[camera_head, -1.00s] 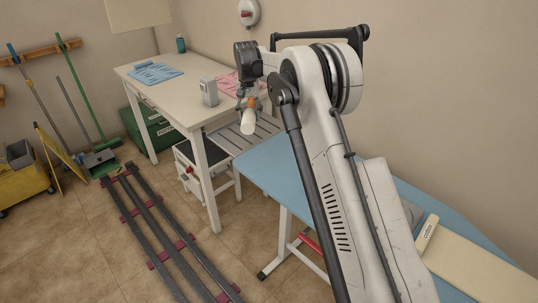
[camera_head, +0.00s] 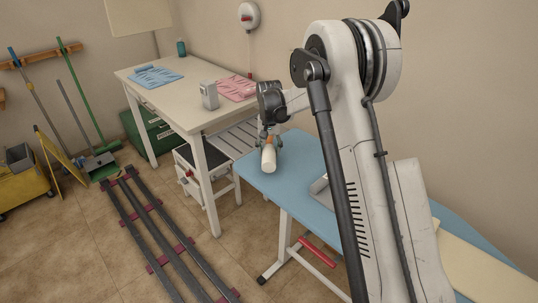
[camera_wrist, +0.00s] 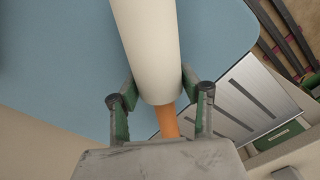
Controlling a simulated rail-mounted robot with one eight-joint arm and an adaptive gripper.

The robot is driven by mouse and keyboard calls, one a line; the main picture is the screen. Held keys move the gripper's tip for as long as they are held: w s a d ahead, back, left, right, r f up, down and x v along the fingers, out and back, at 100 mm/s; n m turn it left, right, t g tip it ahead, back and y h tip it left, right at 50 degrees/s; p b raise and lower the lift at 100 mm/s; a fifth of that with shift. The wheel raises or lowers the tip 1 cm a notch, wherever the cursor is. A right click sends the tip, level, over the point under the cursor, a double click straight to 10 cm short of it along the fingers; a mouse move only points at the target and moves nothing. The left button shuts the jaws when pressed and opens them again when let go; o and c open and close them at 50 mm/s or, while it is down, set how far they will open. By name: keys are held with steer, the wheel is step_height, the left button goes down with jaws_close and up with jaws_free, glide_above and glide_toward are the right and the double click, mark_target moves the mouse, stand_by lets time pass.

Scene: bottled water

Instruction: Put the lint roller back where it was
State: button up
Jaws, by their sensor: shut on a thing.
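The lint roller has a white cylinder (camera_head: 268,158) and an orange handle (camera_wrist: 167,121). My gripper (camera_head: 269,140) is shut on it near the handle end, and its two green-padded fingers flank the roller in the wrist view (camera_wrist: 160,100). The roller hangs over the far left end of the blue ironing board (camera_head: 285,190) in the head view. In the wrist view the blue board surface lies behind the roller. I cannot tell the exact height of the roller above the board.
A white table (camera_head: 180,100) holds a blue cloth (camera_head: 157,76), a pink cloth (camera_head: 236,88) and a small grey device (camera_head: 209,95). A slatted rack (camera_head: 232,143) stands beside the board. A grey tray-like item (camera_head: 320,188) lies on the board by my arm. Dark rails (camera_head: 160,235) run along the floor.

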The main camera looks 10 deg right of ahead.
steer(key=shift+f, duration=0.8)
steer(key=shift+f, duration=0.1)
steer(key=shift+f, duration=0.15)
steer(key=o, duration=1.3)
steer(key=shift+o, duration=0.2)
